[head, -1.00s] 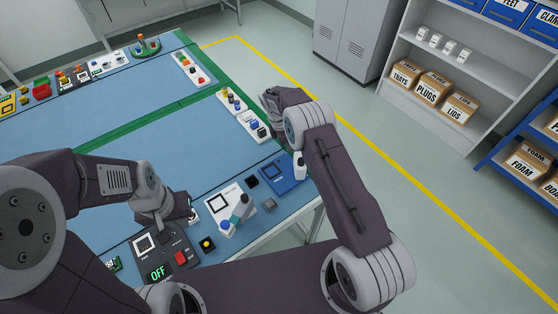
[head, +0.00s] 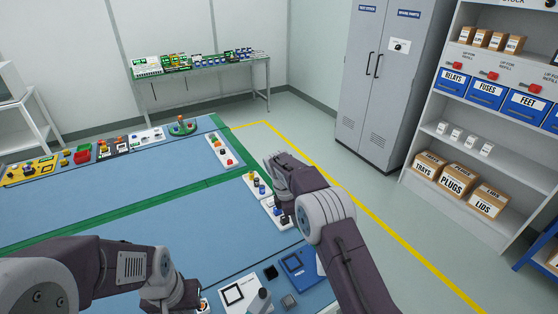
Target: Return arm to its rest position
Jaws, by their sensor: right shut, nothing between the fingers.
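My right arm reaches in from the lower right over the table's right edge. My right gripper (head: 277,168) is shut and empty, above or beside the small control boxes at that edge; I cannot tell if it touches them. My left arm comes in from the lower left, bent low over the near part of the blue table (head: 130,215). My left gripper (head: 197,304) is near the bottom edge, partly cut off, and its fingers do not show clearly.
White boxes with coloured buttons (head: 221,150) line the table's right edge. A blue panel (head: 300,271) and a white panel (head: 240,293) lie at the near side. A grey cabinet (head: 380,85) and a shelf of cartons (head: 457,180) stand right. The middle of the table is clear.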

